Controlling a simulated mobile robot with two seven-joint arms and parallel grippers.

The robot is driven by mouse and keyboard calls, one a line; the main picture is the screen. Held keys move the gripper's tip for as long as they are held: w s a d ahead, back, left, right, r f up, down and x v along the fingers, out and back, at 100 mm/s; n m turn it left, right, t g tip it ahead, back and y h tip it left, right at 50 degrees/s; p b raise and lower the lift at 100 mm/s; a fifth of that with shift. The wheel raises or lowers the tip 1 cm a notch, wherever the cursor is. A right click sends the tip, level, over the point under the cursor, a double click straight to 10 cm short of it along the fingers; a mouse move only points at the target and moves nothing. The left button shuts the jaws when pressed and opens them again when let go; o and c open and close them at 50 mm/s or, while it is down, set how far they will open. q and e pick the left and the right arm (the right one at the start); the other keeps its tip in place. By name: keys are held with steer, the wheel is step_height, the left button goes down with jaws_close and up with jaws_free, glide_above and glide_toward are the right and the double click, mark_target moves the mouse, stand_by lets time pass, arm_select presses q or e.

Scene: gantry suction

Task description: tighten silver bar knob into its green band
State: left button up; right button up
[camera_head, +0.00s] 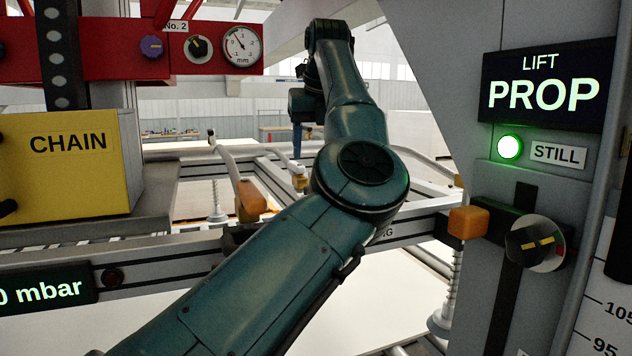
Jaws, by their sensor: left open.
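A round silver dial with a black bar knob (197,47) sits on the red panel at the upper left, under the "No. 2" label. I cannot make out a green band on it. A round gauge (242,46) marked "mm" is just right of it. My left arm crosses the middle from the lower left and bends upward at the elbow. My left gripper (304,106) is at its far end, small and partly hidden, right of the red panel and apart from the knob. It is open, with nothing seen in it. My right gripper is not in view.
A purple knob (151,46) sits left of the bar knob. A yellow "CHAIN" box (68,165) stands below the red panel (100,62). On the right grey column are a "LIFT PROP" display (545,85), a lit green lamp (510,146) and a dark round dial (533,243). Rails run behind my arm.

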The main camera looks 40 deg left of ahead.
arm_select(q)
steer(key=x, duration=0.8)
steer(key=shift+w+a+f, duration=0.1)
steer(key=shift+w+f, duration=0.1)
steer(key=shift+f, duration=0.1)
steer(key=c, duration=1)
steer(key=shift+m+t, duration=0.4)
steer(key=shift+m, duration=0.7)
steer(key=shift+s, duration=0.1)
steer(key=o, duration=1)
steer(key=shift+r, duration=0.1)
